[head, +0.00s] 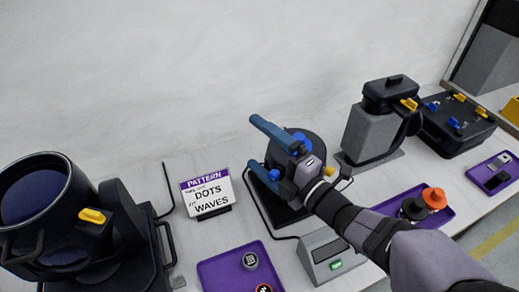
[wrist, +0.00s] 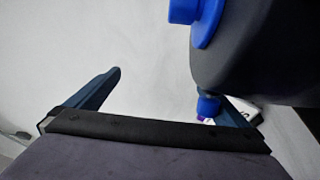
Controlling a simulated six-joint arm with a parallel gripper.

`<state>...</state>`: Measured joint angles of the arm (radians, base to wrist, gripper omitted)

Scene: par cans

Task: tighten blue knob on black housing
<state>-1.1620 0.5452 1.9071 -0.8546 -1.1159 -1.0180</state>
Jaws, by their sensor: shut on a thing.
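The black housing (head: 315,143) is a round dark lamp body on the bench at mid-right. A large blue part (wrist: 190,12) shows on it at the top of the wrist view. A small blue knob (head: 274,174) sits at its lower left side, and it also shows in the wrist view (wrist: 208,106) against the inner side of the right finger. My gripper (head: 264,149) reaches in from the lower right, its two blue-grey fingers on either side of the housing's blue parts.
A dark pot-like lamp (head: 75,225) stands at left. A pattern sign (head: 208,194) is beside the housing. Purple trays (head: 215,272) lie in front. A grey lamp (head: 372,130) and a black box with yellow and blue knobs (head: 455,125) stand at right. A cable crosses the bench.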

